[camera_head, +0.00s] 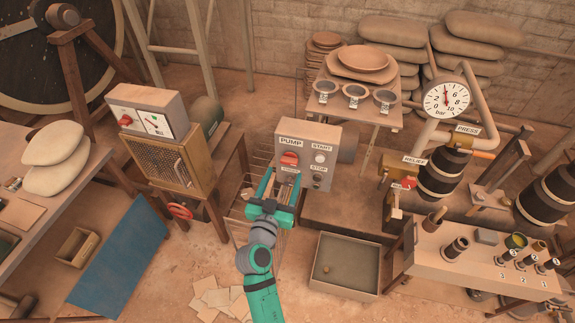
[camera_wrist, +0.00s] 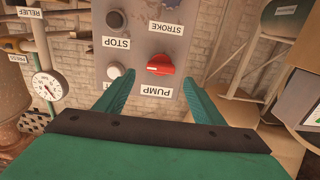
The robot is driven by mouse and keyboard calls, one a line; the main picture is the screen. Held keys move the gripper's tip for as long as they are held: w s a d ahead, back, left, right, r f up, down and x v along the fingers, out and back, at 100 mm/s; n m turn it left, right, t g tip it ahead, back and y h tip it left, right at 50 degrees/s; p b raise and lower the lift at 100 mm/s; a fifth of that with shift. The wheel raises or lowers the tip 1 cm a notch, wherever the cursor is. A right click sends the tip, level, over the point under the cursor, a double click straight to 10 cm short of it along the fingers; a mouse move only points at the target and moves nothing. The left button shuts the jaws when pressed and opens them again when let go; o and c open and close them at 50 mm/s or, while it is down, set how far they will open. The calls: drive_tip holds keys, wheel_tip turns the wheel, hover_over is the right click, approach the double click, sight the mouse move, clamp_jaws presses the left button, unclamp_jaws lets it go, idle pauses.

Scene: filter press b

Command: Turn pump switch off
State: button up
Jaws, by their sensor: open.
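The pump switch is a red rotary knob (camera_head: 289,159) under the PUMP label on a grey control box (camera_head: 328,137). In the wrist view, which is upside down, the red knob (camera_wrist: 160,65) sits above the PUMP label, its grip lying roughly sideways. My teal gripper (camera_head: 282,178) is in front of the box, just below the knob. In the wrist view my gripper (camera_wrist: 157,82) has its two fingers spread apart, pointing toward the panel on either side of the knob's column. Nothing is between them, and no contact with the knob shows.
White START button (camera_head: 320,158) and dark STOP button (camera_head: 318,178) sit right of the knob. Another box (camera_head: 150,112) with a red knob stands left. A pressure gauge (camera_head: 446,100) and RELIEF valve (camera_head: 408,183) are right. An open tray (camera_head: 345,262) lies below.

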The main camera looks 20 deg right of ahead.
sight(288, 163)
drive_tip(key=x, duration=0.6)
drive_tip(key=c, duration=1)
drive_tip(key=shift+c, duration=0.2)
